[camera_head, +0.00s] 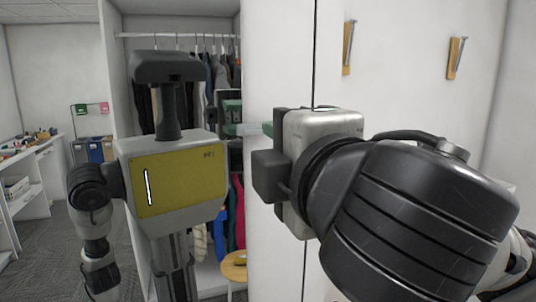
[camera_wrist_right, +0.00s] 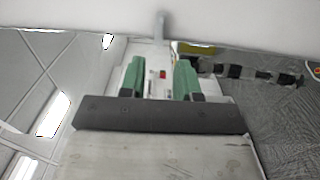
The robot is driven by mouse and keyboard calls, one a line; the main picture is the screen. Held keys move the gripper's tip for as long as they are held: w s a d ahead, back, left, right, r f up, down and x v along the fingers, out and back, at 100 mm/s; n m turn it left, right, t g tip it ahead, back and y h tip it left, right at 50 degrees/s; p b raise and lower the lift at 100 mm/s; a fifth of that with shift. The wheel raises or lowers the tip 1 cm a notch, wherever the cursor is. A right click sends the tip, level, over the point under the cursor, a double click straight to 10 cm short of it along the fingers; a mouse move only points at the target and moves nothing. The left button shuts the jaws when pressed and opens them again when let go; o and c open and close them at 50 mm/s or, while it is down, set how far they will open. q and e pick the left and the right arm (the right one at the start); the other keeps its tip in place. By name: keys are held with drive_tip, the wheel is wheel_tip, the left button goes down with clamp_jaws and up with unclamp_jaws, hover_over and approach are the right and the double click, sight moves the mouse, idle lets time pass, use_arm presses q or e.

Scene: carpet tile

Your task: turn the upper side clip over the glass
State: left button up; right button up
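The glass (camera_head: 120,20) is a tall mirror filling the left of the head view, with its right edge against a white wall. It reflects my body and the room. A small grey clip (camera_wrist_right: 161,25) sits at the mirror's edge in the right wrist view, above the gap between my fingers. My right gripper (camera_head: 264,129) is at the mirror's right edge. In the right wrist view its two green fingers (camera_wrist_right: 159,78) stand apart with nothing held between them. My left gripper is not directly in view.
Two wooden pieces with metal pegs, one near (camera_head: 349,46) and one farther right (camera_head: 456,58), are fixed to the white wall (camera_head: 410,90). The clothes rail, shelves, stool and carpet at the left show as reflections. My right arm blocks the lower right.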

drive_tip(key=shift+b+v, duration=0.35)
drive_tip(key=shift+v, duration=1.25)
